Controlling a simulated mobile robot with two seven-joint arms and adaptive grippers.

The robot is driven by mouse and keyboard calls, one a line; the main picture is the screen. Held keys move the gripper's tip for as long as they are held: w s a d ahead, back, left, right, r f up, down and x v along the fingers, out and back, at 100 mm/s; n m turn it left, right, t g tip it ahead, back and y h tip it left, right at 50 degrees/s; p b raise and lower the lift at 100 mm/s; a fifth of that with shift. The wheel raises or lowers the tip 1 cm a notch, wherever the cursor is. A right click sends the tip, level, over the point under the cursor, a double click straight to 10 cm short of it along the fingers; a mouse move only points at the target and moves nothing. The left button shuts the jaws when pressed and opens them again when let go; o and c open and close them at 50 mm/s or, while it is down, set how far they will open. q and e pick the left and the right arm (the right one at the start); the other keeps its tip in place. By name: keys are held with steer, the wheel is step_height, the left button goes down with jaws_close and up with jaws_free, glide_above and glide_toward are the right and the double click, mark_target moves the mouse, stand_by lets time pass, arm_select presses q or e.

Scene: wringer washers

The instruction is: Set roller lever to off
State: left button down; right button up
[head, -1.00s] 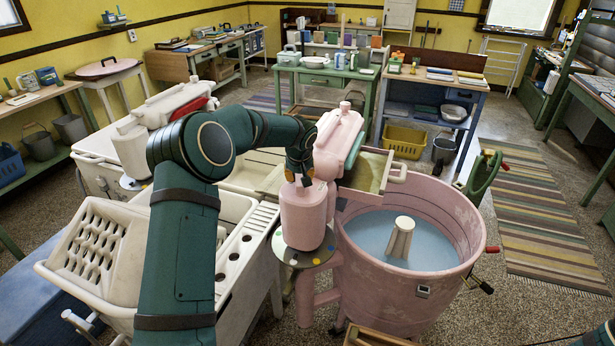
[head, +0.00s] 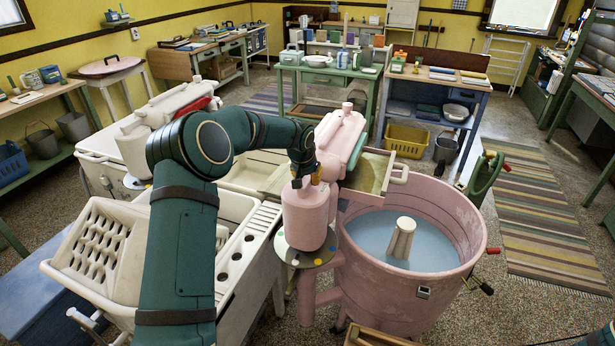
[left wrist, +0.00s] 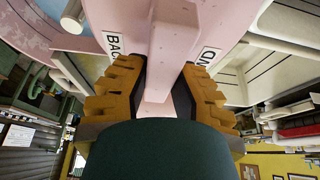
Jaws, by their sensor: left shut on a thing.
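The pink wringer washer has a tub (head: 430,285) with water and a wringer head (head: 342,135) over its left side. My left gripper (head: 311,182) is at the near end of the wringer head, above a pink cylindrical housing (head: 305,215). In the left wrist view my yellow-padded left gripper (left wrist: 160,95) is shut on the pale pink roller lever (left wrist: 160,60). A partly covered label beginning "BAC" (left wrist: 113,44) shows left of the lever, and another label (left wrist: 208,56), seemingly "ON", shows right of it. The lever's exact setting is unclear. My right gripper is out of view.
A white double sink with a washboard (head: 95,250) stands close on the left. A second, white washer (head: 160,110) is behind it. A green table (head: 325,72) and a blue table (head: 435,85) stand behind. A striped rug (head: 545,220) covers open floor on the right.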

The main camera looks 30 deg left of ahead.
arm_select(q)
steer(key=shift+f, duration=0.15)
steer(key=c, duration=0.7)
jaws_free()
steer(key=shift+c, duration=0.2)
steer(key=shift+r, duration=0.2)
steer(key=v, duration=1.1)
steer(key=shift+s+r, duration=0.15)
steer(key=shift+r, duration=0.2)
